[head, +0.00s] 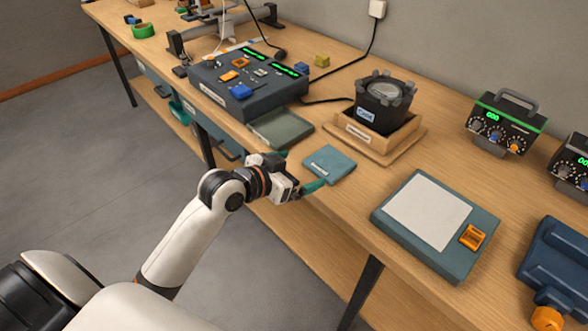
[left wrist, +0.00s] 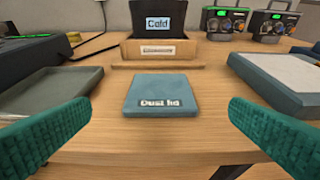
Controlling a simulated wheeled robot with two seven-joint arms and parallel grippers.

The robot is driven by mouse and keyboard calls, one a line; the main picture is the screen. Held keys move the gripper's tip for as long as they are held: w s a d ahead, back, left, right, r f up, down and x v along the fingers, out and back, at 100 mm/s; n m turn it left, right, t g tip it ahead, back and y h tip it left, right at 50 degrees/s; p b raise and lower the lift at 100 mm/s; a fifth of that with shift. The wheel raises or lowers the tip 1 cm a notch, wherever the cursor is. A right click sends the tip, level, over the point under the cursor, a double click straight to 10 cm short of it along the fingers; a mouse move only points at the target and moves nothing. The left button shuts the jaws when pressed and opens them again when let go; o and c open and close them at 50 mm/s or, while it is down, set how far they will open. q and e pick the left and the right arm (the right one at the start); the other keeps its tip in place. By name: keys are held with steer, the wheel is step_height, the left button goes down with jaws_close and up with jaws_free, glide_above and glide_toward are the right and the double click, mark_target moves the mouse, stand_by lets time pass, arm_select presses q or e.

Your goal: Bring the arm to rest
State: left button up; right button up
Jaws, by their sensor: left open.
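My left gripper (head: 298,173) is at the front edge of the bench, its teal fingers apart and nothing between them. In the left wrist view the two fingers (left wrist: 160,125) stand wide at either side. A flat blue-grey dust lid (head: 329,164) lies on the bench just ahead of the fingers, apart from them. It also shows in the left wrist view (left wrist: 161,95). The fader console (head: 248,85), dark with green displays and blue and orange caps, stands farther back to the left. My right gripper is not in view.
A shallow grey-green tray (head: 281,130) lies left of the lid. A black lamp marked "Cold" (head: 383,103) sits in a wooden holder behind it. A blue-grey box with a white pad (head: 432,210) and an orange switch is to the right. Open floor (head: 80,150) lies left of the bench.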

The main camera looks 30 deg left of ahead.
arm_select(q)
steer(key=shift+s+a+r, duration=0.15)
steer(key=shift+s+r, duration=0.05)
steer(key=shift+s, duration=0.2)
steer(key=s+d+f+n+g+y, duration=0.1)
steer(key=s+f+g, duration=0.2)
steer(key=s+f, duration=0.35)
steer(key=s+d+f+g+y, duration=0.1)
steer(key=s+f+g+y, duration=0.15)
steer(key=s, duration=0.65)
steer(key=s+d+f+n+g+y, duration=0.1)
steer(key=s+f+g, duration=0.3)
steer(key=s+f, duration=0.3)
step_height(320, 180, down, 25)
steer(key=s+g, duration=0.1)
steer(key=s, duration=0.2)
steer(key=s+a+f+g, duration=0.1)
steer(key=s+a+f, duration=0.2)
steer(key=s+f, duration=1.2)
steer(key=shift+s+a+p, duration=0.15)
steer(key=shift+s+p, duration=0.2)
steer(key=shift+s, duration=0.15)
